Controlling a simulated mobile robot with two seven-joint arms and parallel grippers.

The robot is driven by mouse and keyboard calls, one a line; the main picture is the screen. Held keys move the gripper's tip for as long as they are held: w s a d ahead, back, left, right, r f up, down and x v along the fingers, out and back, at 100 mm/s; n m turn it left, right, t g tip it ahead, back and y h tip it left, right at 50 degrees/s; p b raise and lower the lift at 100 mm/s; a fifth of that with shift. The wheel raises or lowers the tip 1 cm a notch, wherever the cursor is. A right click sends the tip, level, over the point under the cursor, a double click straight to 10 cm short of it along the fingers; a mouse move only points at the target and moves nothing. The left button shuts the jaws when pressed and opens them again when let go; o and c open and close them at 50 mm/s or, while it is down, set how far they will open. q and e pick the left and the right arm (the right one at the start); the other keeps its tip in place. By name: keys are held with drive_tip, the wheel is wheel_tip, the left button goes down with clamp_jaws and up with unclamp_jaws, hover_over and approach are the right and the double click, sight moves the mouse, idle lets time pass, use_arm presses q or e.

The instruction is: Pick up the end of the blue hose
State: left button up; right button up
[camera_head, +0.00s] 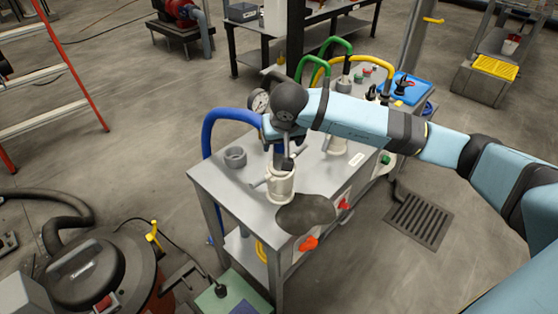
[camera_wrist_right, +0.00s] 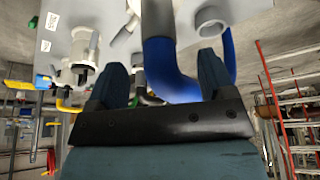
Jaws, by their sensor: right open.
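The blue hose (camera_head: 218,120) arcs up from the left side of the grey metal bench and runs to my right gripper (camera_head: 274,132). Its end by the gripper is partly hidden by my wrist. In the right wrist view the blue hose (camera_wrist_right: 162,58) shows between the two fingers of my right gripper (camera_wrist_right: 162,82), with a grey end piece (camera_wrist_right: 157,16) at the top. The fingers are open and apart. I cannot tell whether they touch the hose. Below the gripper, a pale fitting (camera_head: 281,184) stands on the bench. My left gripper is not in view.
The bench (camera_head: 222,180) also carries a grey ring-shaped fitting (camera_head: 236,157), green hoses (camera_head: 335,42), a yellow hose (camera_head: 375,60) and a blue tray (camera_head: 409,87). Red valve handles (camera_head: 309,243) stick out at its front. A red ladder (camera_head: 75,75) stands left.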

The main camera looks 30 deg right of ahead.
sight(281, 148)
drive_tip(key=x, duration=0.3)
drive_tip(key=shift+w+d+f, duration=0.1)
drive_tip(key=shift+w+f, duration=0.05)
drive_tip(key=shift+c, duration=0.2)
clamp_jaws()
